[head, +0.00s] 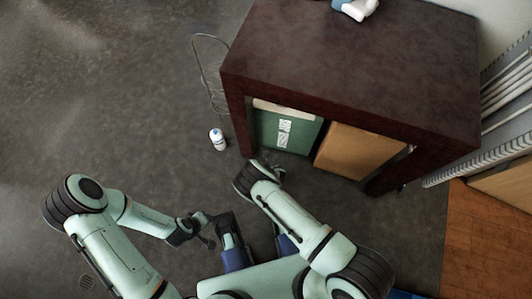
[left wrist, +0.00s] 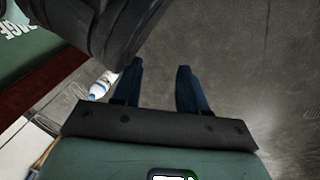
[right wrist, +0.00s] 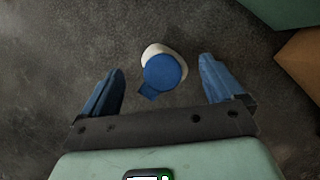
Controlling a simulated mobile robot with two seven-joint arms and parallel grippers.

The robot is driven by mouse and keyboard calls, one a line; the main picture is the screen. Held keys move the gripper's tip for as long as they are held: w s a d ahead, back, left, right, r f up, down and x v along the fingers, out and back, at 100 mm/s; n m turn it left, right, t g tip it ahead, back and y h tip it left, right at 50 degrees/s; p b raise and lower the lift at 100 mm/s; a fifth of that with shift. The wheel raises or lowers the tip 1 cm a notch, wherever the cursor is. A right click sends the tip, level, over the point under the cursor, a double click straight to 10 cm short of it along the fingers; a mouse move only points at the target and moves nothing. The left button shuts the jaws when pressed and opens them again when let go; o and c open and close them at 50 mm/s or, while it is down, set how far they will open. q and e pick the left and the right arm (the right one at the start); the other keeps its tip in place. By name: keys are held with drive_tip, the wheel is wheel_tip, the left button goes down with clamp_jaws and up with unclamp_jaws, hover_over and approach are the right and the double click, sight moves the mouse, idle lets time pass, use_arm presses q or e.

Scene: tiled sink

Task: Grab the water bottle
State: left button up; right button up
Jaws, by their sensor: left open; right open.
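The water bottle (head: 218,139) is small and white with a blue top. It stands upright on the grey floor, just left of the dark cabinet. In the right wrist view its round blue cap and white shoulder (right wrist: 162,72) show from above, between the fingertips in the picture. My right gripper (right wrist: 161,63) is open with nothing held. My left gripper (left wrist: 160,64) is open and empty over bare floor. The bottle also shows in the left wrist view (left wrist: 103,85), left of those fingers and partly covered by a dark part.
A dark red-brown cabinet (head: 345,65) stands right of the bottle, with a green panel (head: 284,131) and a brown box (head: 357,152) in its openings. A white object (head: 355,8) lies on top. A thin wire loop (head: 202,70) is behind the bottle. Floor left is clear.

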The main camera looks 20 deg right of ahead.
drive_tip(key=b+x, duration=0.1)
drive_tip(key=x, duration=0.2)
drive_tip(key=shift+f+b, duration=0.2)
drive_tip(key=shift+b, duration=0.15)
drive_tip(key=shift+w+f, duration=0.15)
drive_tip(key=shift+f, duration=0.05)
use_arm(q)
drive_tip(key=shift+g, duration=0.9)
drive_tip(key=s+f, duration=0.2)
drive_tip(key=s, duration=0.1)
drive_tip(key=s+f, duration=0.1)
drive_tip(key=shift+s+a+f, duration=0.2)
drive_tip(key=shift+a+f, duration=0.05)
use_arm(e)
clamp_jaws()
